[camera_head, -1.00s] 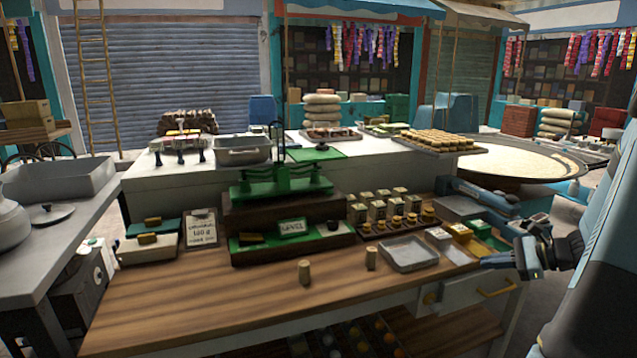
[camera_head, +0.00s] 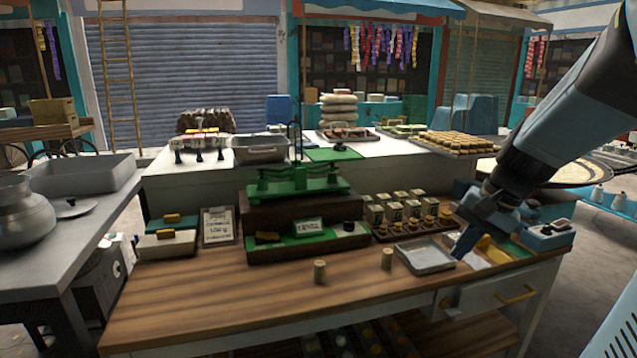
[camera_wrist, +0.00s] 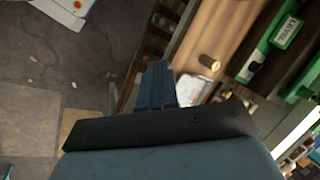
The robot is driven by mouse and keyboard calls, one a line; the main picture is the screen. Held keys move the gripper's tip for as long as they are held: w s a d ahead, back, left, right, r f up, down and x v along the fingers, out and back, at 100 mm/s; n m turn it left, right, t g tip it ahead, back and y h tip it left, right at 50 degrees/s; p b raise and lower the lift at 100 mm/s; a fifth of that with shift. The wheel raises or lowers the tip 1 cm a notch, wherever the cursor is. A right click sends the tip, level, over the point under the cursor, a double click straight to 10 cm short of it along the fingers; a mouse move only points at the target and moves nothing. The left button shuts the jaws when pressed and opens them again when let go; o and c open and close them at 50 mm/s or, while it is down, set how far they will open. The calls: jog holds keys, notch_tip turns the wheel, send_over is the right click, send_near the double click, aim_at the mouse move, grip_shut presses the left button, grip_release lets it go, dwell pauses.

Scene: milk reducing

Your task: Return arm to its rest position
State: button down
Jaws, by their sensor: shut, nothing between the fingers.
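My gripper (camera_head: 459,254) hangs from my arm, which comes in from the upper right of the head view. It points down and left, in front of the right end of the wooden table, close to the metal tray (camera_head: 424,256). I cannot tell the exact gap to the tray. In the wrist view my gripper (camera_wrist: 157,68) shows with its blue fingers together and nothing between them. The wooden table's edge and a small wooden cylinder (camera_wrist: 210,64) lie beyond the fingers.
A metal counter (camera_head: 60,225) stands left. Floor shows at the right.

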jog(key=s+a+r+n+t+h, duration=0.3)
jog(key=s+r+n, duration=0.3)
jog(key=s, duration=0.4)
jog(key=shift+a+r+n+t+h, duration=0.25)
jog(key=shift+a+n+t+h, duration=0.15)
jog(key=shift+n, duration=0.2)
jog(key=c, duration=1.8)
grip_release()
jog(key=shift+c, duration=0.2)
